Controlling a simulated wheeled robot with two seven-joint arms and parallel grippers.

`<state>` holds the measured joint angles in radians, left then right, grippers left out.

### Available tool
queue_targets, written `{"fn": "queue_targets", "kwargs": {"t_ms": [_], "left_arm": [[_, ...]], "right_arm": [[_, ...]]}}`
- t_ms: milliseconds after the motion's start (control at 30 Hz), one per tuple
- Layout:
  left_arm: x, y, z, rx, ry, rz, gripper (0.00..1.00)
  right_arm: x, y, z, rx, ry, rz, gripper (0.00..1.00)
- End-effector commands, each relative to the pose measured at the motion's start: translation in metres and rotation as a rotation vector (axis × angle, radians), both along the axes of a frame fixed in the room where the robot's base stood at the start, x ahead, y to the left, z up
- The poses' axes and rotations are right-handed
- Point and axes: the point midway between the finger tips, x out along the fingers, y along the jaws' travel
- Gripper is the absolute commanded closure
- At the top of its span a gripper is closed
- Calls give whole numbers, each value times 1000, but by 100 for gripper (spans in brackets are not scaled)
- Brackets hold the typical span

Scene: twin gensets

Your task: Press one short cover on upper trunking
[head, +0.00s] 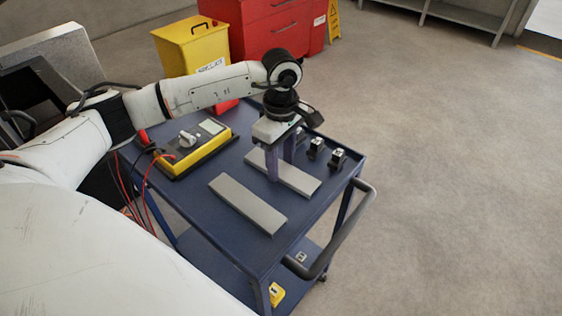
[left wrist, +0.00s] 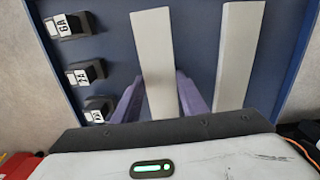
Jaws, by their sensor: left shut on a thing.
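Two flat light-grey covers lie side by side on the blue cart top (head: 215,235). My left gripper (head: 281,170) points down over the far cover (head: 304,181), its purple fingers on either side of it and shut on it. The left wrist view shows this cover (left wrist: 152,45) between the two fingers (left wrist: 160,92). The cover still appears to lie on the cart top. The near cover (head: 248,203) lies free, and it also shows in the left wrist view (left wrist: 239,50). The upper trunking is not in view. My right gripper is not in view.
A yellow meter (head: 194,150) with red leads sits at the cart's left. Several small black parts (head: 337,158) with white labels, one reading 6A (left wrist: 66,26), stand along the far right edge. A handle (head: 340,235) juts from the right. A yellow bin (head: 192,45) and red cabinet (head: 265,25) stand behind.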

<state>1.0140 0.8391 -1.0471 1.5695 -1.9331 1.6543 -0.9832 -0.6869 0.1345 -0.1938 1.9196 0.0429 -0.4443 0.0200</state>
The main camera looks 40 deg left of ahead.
Motion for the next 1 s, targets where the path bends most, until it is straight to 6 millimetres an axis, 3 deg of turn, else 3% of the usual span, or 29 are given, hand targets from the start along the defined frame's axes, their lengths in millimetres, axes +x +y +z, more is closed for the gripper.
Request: {"fn": "queue_targets", "kwargs": {"t_ms": [1000], "left_arm": [[0, 0, 32, 1, 0, 0, 96]], "right_arm": [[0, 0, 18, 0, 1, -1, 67]]}}
